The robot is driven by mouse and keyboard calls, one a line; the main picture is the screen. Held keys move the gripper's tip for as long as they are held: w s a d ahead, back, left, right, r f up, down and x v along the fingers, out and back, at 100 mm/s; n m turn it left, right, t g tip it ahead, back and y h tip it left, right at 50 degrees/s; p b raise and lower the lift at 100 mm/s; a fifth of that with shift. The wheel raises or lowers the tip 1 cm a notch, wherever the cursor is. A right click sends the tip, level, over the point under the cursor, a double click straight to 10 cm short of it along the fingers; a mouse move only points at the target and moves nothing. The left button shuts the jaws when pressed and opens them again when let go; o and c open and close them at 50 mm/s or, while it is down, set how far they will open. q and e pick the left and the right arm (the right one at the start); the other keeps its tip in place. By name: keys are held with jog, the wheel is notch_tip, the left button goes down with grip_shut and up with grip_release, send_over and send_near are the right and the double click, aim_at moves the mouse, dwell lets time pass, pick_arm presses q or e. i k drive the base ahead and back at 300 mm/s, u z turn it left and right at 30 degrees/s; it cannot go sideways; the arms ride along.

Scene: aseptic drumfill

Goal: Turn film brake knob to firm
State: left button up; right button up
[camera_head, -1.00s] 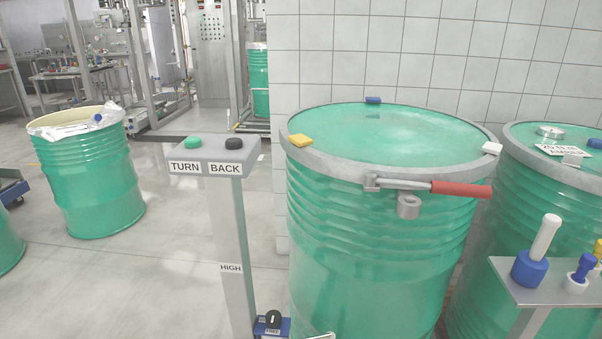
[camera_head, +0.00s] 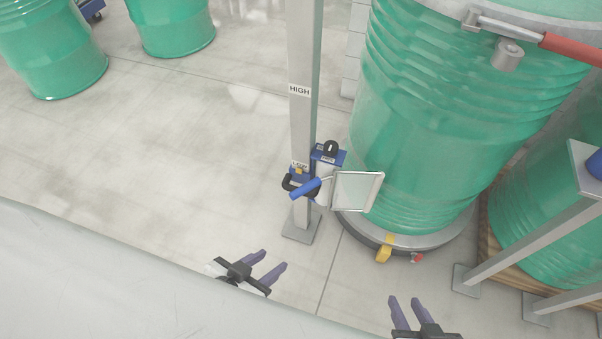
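The black film brake knob (camera_head: 330,148) sits on top of a small blue block (camera_head: 338,159) beside the grey post (camera_head: 303,120), left of the large green drum. A small label lies at its base but is too small to read. My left gripper (camera_head: 274,259) is open and empty, below and left of the knob. My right gripper (camera_head: 405,300) is open and empty, lower right. Both are well apart from the knob.
A blue handle (camera_head: 306,189) and a flat framed panel (camera_head: 357,191) stick out below the knob. The large green drum (camera_head: 420,130) stands close on the right. A metal stand (camera_head: 535,232) is at the far right.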

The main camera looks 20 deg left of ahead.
aim_at(330, 147)
jog(key=u, duration=0.5)
jog(key=k, duration=0.6)
jog(key=u, duration=1.05)
jog(key=i, duration=0.8)
jog(key=z, duration=0.55)
